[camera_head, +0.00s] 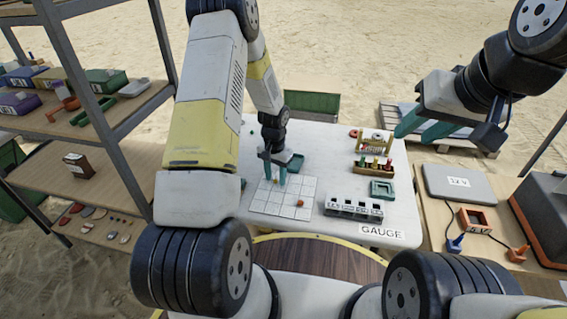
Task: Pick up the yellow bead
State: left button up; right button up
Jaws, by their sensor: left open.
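My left gripper (274,182) is open and points down over the white grid mat (258,206) on the white table. A small orange-looking bead (276,181) shows between its fingertips; it is too small to tell whether it is yellow or whether the fingers touch it. Another small orange bead (300,202) lies on the mat to the right of the gripper. No clearly yellow bead can be made out. My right gripper (423,133) is open and empty, raised over the right side of the table.
A grey gauge block (354,208), a green square frame (382,189) and a wooden rack with colored pegs (373,168) stand on the table's right half. Shelves (60,180) stand left; a side table with a laptop-like case (458,183) stands right.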

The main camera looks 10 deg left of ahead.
pick_arm(q)
grip_shut()
dwell(0.4)
